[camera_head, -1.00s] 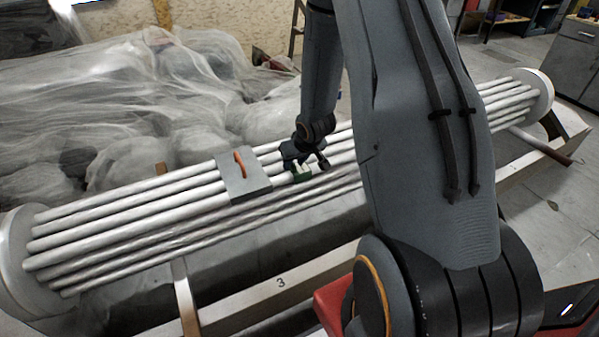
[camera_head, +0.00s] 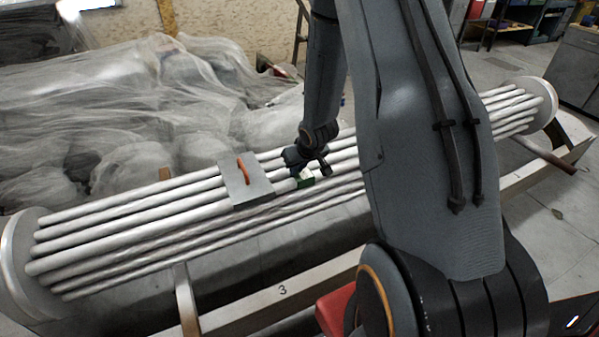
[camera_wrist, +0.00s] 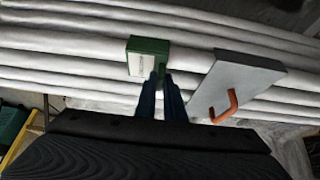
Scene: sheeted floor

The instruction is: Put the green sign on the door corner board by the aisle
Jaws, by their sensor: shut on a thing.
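The green sign (camera_wrist: 148,56), a small green block with a white printed face, sits at the fingertips of my gripper (camera_wrist: 167,82) in the wrist view. My gripper is shut on it. In the head view the sign (camera_head: 305,178) shows small beneath my gripper (camera_head: 304,166), over the pale pipes; I cannot tell whether it touches them. A grey board (camera_head: 240,196) with an orange handle rests on the pipes just left of the sign. In the wrist view that board (camera_wrist: 226,78) is to the right. I cannot make out a door corner board or an aisle.
The bundle of pale pipes (camera_head: 130,230) runs between round end plates (camera_head: 22,262) on a frame marked 3 (camera_head: 265,300). Plastic sheeting (camera_head: 90,100) covers bulky things behind it. Shelves and a cabinet stand at the back right. Bare floor (camera_head: 505,65) shows there.

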